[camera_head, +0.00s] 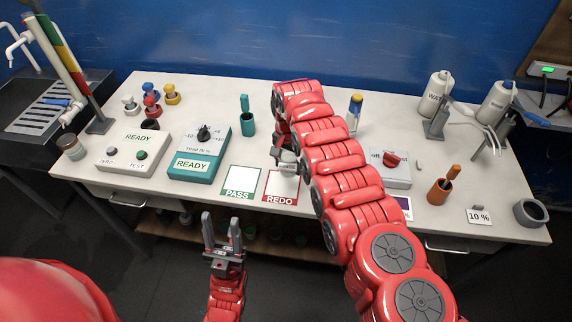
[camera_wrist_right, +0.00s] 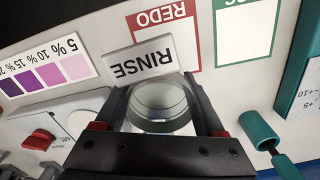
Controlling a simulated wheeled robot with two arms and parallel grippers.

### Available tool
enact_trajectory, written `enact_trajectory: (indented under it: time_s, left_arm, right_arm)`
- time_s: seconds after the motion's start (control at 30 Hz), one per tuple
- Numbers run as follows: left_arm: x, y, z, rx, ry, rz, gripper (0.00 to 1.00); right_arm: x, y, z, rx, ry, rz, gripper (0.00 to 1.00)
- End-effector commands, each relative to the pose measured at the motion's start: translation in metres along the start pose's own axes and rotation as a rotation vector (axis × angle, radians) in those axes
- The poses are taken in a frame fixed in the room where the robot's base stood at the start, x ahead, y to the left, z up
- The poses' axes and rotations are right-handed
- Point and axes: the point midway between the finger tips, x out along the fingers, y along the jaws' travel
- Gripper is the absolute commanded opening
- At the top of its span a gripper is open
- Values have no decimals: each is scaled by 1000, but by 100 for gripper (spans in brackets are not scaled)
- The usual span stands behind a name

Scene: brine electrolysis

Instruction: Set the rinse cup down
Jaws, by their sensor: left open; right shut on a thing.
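My right gripper (camera_wrist_right: 160,104) is shut on the rinse cup (camera_wrist_right: 158,96), a clear round cup between its two dark fingers in the right wrist view. A white RINSE card (camera_wrist_right: 140,60) stands just beyond the cup. The REDO card (camera_wrist_right: 168,28) lies past it. In the head view my right arm reaches over the table and largely hides the cup and this gripper (camera_head: 285,158), above the REDO card (camera_head: 281,187). I cannot tell whether the cup touches the table. My left gripper (camera_head: 222,232) is open and empty in front of the table's front edge.
The white table (camera_head: 230,92) holds a PASS card (camera_head: 240,182) left of REDO, a teal READY device (camera_head: 200,150), a teal holder (camera_head: 247,118), a grey device with a red knob (camera_head: 391,165) and a brown holder (camera_head: 440,190). A purple colour chart (camera_wrist_right: 50,68) lies nearby.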

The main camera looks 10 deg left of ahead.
Motion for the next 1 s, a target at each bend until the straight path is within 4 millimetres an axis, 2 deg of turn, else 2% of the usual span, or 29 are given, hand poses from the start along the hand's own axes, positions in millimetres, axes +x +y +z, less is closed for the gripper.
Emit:
enact_trajectory:
  time_s: [0.37, 0.67, 1.0]
  left_arm:
    - [-1, 0, 0, 0, 0, 0, 50]
    - [-2, 0, 0, 0, 0, 0, 50]
    - [-7, 0, 1, 0, 0, 0, 50]
  right_arm:
    - [-4, 7, -4, -10, -1, -2, 3]
    - [-11, 13, -15, -24, 0, -3, 3]
    - [-28, 37, -39, -60, 3, -5, 3]
